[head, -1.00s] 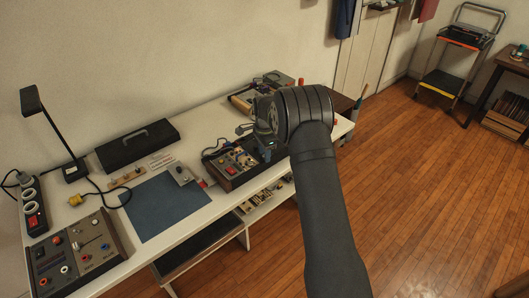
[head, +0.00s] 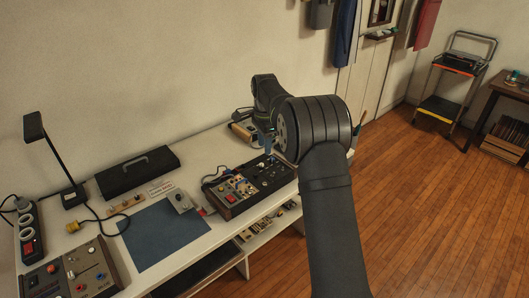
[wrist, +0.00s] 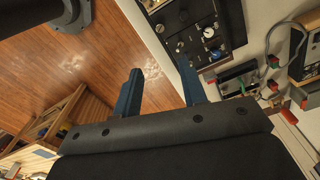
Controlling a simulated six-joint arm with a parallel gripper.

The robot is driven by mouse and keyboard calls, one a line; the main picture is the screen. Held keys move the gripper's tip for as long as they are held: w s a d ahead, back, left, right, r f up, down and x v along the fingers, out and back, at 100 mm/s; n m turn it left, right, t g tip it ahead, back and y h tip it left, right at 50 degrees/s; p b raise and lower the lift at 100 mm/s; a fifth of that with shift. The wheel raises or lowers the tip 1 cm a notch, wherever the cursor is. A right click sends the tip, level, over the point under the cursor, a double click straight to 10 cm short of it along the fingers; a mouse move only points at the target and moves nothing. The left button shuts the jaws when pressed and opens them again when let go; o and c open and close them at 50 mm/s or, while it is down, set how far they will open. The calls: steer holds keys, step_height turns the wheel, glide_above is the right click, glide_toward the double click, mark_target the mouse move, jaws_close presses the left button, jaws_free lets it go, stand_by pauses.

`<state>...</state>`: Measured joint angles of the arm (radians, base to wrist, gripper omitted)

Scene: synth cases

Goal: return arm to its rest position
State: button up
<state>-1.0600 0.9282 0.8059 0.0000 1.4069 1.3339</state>
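My gripper (wrist: 160,84) shows in the wrist view as two blue fingers standing apart with nothing between them. It is open and empty. Behind the fingers lie the wooden floor and the white table edge, with a dark control panel (wrist: 204,36) beyond. In the head view my dark arm rises from the bottom and bends over the table's right part. A bit of blue finger (head: 267,143) shows left of the big joint, above the back of the control box (head: 246,186). Most of the gripper is hidden there by my arm.
On the white table are a blue mat (head: 165,236), a black case (head: 138,172), a desk lamp (head: 52,155), a power strip (head: 29,234) and a device with knobs (head: 72,272). A cart (head: 452,84) stands at the far right. The wooden floor (head: 430,200) is clear.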

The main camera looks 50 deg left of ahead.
mark_target(264, 182)
stand_by(0.4)
step_height(264, 182, down, 17)
steer(key=shift+f, duration=0.1)
stand_by(0.4)
steer(key=shift+f, duration=0.15)
steer(key=shift+n, duration=0.5)
steer(key=n, duration=0.8)
steer(key=shift+n, duration=0.3)
steer(key=n, duration=0.4)
steer(key=shift+n, duration=0.3)
steer(key=n, duration=0.4)
stand_by(1.4)
